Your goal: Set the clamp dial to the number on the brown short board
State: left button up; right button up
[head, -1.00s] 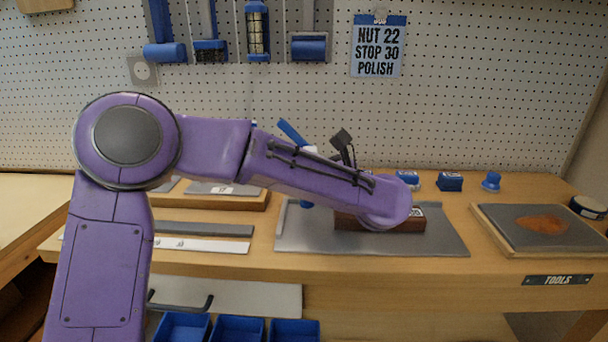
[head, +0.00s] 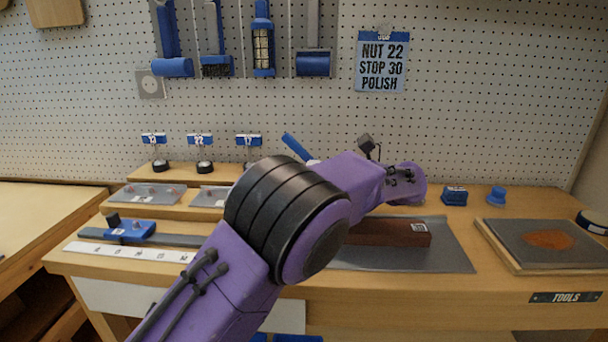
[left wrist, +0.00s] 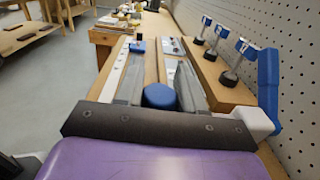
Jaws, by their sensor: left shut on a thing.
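The brown short board (head: 390,233) lies on a grey mat (head: 455,255) on the bench. A small white label is on it, but its number is too small to read. A blue lever (head: 298,147) stands behind my left arm; a blue lever with a white block (left wrist: 262,115) also shows in the left wrist view. There my left gripper (left wrist: 160,88) has its grey fingers shut on a round blue knob (left wrist: 160,98), seemingly the clamp dial. Its markings are not visible. My arm hides the gripper and knob in the head view. My right gripper is not in view.
A blue stop (head: 132,230) sits on a rail beside a white ruler (head: 130,250). Several tagged sockets (head: 204,166) stand behind. A note (head: 382,63) reads NUT 22, STOP 30, POLISH. A tray (head: 535,245) and blue blocks (head: 454,196) are at right.

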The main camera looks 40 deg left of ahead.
pick_arm(q)
jog(key=shift+n+g+h, duration=0.3)
jog(key=shift+g, duration=0.1)
jog(key=o, duration=0.9)
jog(key=shift+a, duration=0.1)
jog(key=shift+o, duration=0.2)
